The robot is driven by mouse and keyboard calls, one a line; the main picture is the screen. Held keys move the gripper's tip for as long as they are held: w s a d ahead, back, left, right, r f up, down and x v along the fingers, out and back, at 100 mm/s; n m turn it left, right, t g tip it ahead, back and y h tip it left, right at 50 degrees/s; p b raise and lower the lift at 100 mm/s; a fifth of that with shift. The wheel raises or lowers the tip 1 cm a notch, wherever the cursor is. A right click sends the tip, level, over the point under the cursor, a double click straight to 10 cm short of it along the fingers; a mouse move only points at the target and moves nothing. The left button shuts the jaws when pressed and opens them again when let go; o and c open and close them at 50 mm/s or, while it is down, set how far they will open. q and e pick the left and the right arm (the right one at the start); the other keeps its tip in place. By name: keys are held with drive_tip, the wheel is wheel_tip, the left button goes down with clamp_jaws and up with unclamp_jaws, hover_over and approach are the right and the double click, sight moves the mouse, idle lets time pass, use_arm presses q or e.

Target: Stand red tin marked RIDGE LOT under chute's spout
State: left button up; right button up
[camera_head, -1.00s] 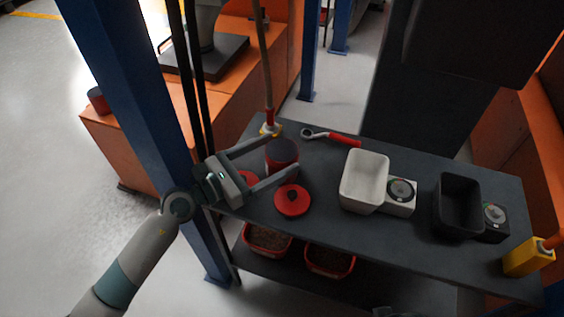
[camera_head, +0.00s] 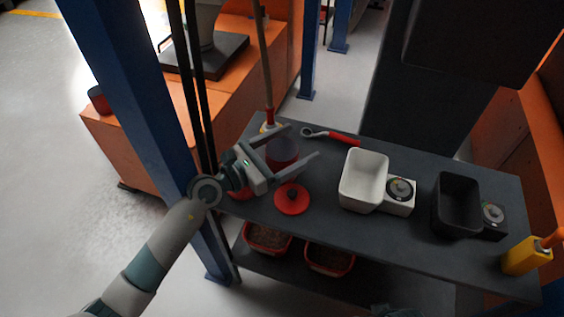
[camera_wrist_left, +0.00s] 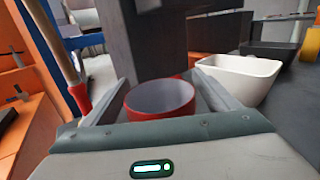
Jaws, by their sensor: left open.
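An open red tin (camera_head: 283,154) with a dark band stands upright on the dark table's left part; no lettering is legible. My left gripper (camera_head: 299,142) is open, with its fingers reaching along both sides of this tin. In the left wrist view the tin (camera_wrist_left: 160,99) sits between the fingers, near the palm, and looks empty inside. Another red tin (camera_head: 240,193) is mostly hidden behind the gripper. A third red and dark tin (camera_head: 99,100) stands on the orange housing. A grey chute-like part (camera_head: 203,22) shows above a dark plate at the top.
On the table (camera_head: 330,220) lie a red lid (camera_head: 284,204) and a red-handled wrench (camera_head: 343,139). White (camera_head: 363,178) and black (camera_head: 457,205) scale trays stand to the right. A blue post (camera_head: 135,90) rises left. Red bins (camera_head: 330,260) sit on the lower shelf.

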use_arm(q)
drive_tip(key=shift+d, duration=0.1)
use_arm(e)
drive_tip(key=shift+s, duration=0.15)
use_arm(q)
drive_tip(key=c, duration=1.2)
drive_tip(key=shift+c, duration=0.2)
use_arm(e)
drive_tip(key=shift+s, duration=0.2)
use_arm(q)
drive_tip(key=shift+r, duration=0.15)
